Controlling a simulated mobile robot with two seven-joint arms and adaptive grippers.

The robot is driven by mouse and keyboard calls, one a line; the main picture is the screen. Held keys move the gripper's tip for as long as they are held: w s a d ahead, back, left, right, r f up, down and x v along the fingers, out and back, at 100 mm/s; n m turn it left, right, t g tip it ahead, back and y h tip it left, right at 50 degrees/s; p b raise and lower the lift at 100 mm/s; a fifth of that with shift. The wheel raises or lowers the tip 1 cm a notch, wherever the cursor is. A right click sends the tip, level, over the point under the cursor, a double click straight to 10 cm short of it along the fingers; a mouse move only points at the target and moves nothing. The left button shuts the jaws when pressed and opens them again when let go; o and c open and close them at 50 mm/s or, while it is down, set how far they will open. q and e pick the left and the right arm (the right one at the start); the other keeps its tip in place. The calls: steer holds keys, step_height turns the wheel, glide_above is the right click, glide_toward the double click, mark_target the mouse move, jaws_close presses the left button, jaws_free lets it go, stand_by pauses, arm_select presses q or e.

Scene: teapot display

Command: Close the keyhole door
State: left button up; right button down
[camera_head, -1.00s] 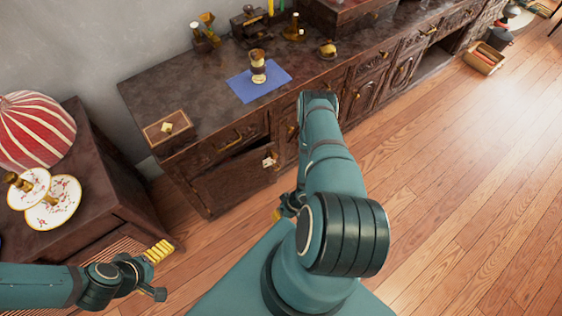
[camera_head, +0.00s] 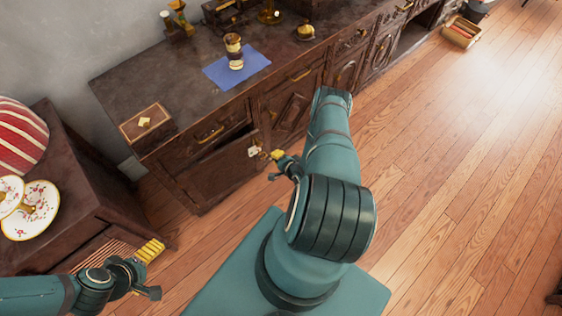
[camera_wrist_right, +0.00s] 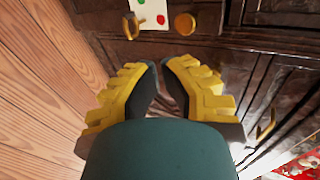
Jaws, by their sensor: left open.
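The keyhole door (camera_head: 214,172) is a dark wooden cabinet door at the near left end of the long sideboard. It stands slightly ajar, with a dark gap along its top. A white card (camera_head: 254,151) sits at its right edge; in the right wrist view the card (camera_wrist_right: 152,12) has red and green dots, between a brass handle (camera_wrist_right: 131,28) and a brass knob (camera_wrist_right: 185,23). My right gripper (camera_head: 275,157) is just right of the card. In the wrist view its yellow fingers (camera_wrist_right: 161,68) are close together with nothing visible between them. My left gripper (camera_head: 153,270) is open and empty, low at the left.
A wooden box (camera_head: 147,126) and a cup-like object on a blue cloth (camera_head: 213,73) stand on the sideboard top. A side table (camera_head: 92,195) with plates (camera_head: 38,211) is at the left. The wooden floor (camera_head: 450,170) to the right is mostly clear.

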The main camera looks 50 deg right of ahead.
arm_select(q)
steer(key=shift+w+f+b, duration=0.2)
steer(key=shift+f+b, duration=0.55)
steer(key=shift+f, duration=0.2)
arm_select(e)
steer(key=w+d+f, duration=0.2)
steer(key=w, duration=0.5)
steer(key=shift+r, duration=0.1)
